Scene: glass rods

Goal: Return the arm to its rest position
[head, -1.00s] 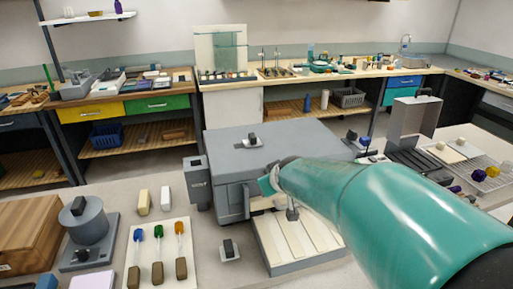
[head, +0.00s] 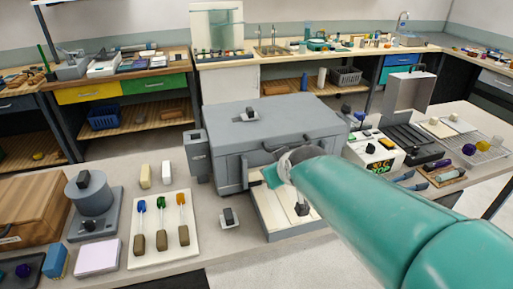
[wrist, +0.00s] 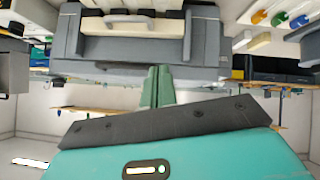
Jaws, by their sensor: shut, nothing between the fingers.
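My teal arm reaches from the lower right of the head view to the front of a grey box-shaped furnace (head: 275,130). The furnace also shows upside down at the top of the wrist view (wrist: 130,48). Three glass rods with blue, green (head: 160,222) and orange tips and brown ends lie on a white board (head: 150,262), left of the furnace and clear of my arm.
A control box (head: 375,150) and a wire rack (head: 480,158) stand to the right. A grey round device (head: 92,195) and a wooden box (head: 30,208) stand at the left. Open floor lies before the bench.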

